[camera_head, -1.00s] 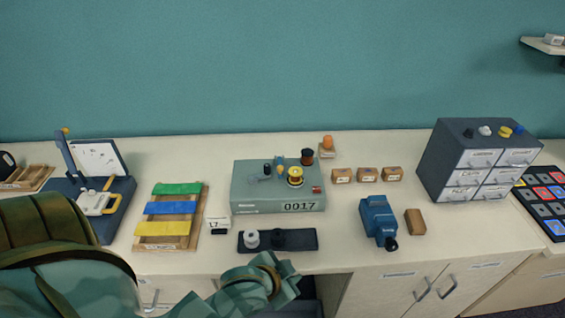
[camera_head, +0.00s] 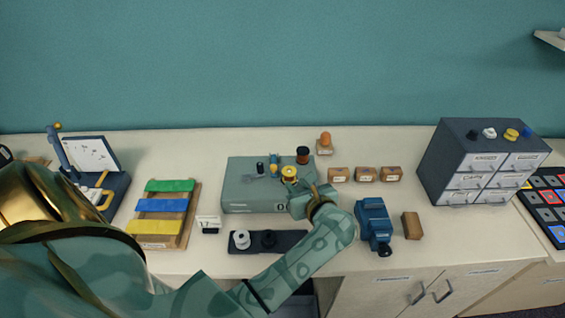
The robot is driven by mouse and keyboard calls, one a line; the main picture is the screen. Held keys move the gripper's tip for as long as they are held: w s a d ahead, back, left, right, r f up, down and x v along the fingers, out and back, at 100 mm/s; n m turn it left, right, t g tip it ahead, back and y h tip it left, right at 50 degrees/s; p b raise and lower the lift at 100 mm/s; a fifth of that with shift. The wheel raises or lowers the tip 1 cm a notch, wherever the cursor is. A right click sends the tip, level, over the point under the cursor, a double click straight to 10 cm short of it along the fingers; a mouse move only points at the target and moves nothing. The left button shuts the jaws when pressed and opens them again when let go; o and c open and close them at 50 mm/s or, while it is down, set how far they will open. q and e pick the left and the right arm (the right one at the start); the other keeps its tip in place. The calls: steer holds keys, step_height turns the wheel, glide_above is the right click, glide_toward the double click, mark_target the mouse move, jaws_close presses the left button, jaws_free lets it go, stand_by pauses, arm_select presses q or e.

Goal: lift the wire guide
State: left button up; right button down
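The grey-green winder box (camera_head: 238,192) stands mid-table. On its top are a yellow spool (camera_head: 289,173), a dark copper-coloured spool (camera_head: 303,155), a black post (camera_head: 260,168) and a small blue upright piece (camera_head: 273,162) with a yellow part. The blue piece may be the wire guide; it is too small to be sure. My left gripper (camera_head: 300,200) is over the box's front right corner, close in front of the yellow spool. Its fingers are too small and blurred to show whether they are open. It hides the box's red button and part of its number display. My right gripper is not in view.
A dark tray (camera_head: 290,240) with a white and a black spool lies in front of the box, partly behind my forearm. A blue motor-like device (camera_head: 374,225) and wooden block (camera_head: 412,226) stand right. A drawer cabinet (camera_head: 440,165) stands further right.

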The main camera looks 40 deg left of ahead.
arm_select(q)
steer(key=b, duration=0.8)
glide_toward(274, 167)
steer(key=shift+n+g, duration=0.4)
steer(key=x, duration=0.8)
steer(key=shift+w, duration=0.3)
steer(key=shift+w+a, duration=0.1)
steer(key=shift+a, duration=0.15)
steer(key=shift+r, duration=0.1)
jaws_close()
